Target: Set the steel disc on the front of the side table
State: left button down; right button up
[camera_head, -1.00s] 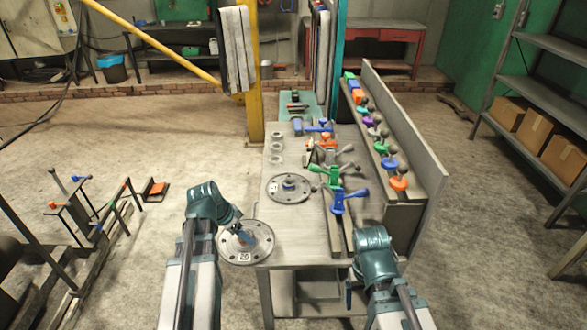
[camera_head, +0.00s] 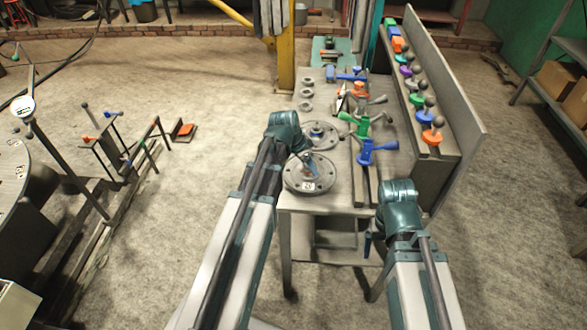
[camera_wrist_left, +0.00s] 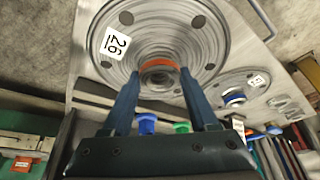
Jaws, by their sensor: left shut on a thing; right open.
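The steel disc (camera_head: 296,185), a round flange with bolt holes and a white number label, is over the front left part of the grey side table (camera_head: 340,200). My left gripper (camera_head: 307,163) is shut on its central hub. In the left wrist view the disc (camera_wrist_left: 205,45) lies flat-on beyond the two fingers (camera_wrist_left: 160,75), with an orange ring at the hub. I cannot tell whether the disc touches the tabletop. My right gripper (camera_head: 369,243) is open and empty, beside the table's front edge, partly hidden by its wrist.
A second labelled disc (camera_head: 322,131) lies just behind the held one, with small rings (camera_head: 307,93) farther back. Green (camera_head: 361,125) and blue (camera_head: 369,151) handled clamps stand on a rail to the right. A raised rack (camera_head: 445,160) with coloured knobs borders the table's right side.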

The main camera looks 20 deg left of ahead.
pick_arm(q)
jog(key=shift+w+d, duration=0.55)
jog(key=shift+d, duration=0.05)
jog(key=shift+w+d, duration=0.2)
jog(key=shift+w, duration=0.05)
jog(key=b+x, duration=0.1)
jog(key=b, duration=0.1)
jog(key=b+x, duration=0.1)
jog(key=x, duration=0.1)
jog(key=shift+s+a+f+b, duration=0.1)
jog(key=shift+s+f+b, duration=0.15)
jog(key=shift+f+b, duration=0.15)
jog(key=shift+f, duration=0.2)
jog(key=shift+c, duration=0.8)
grip_release()
jog(key=shift+r, duration=0.1)
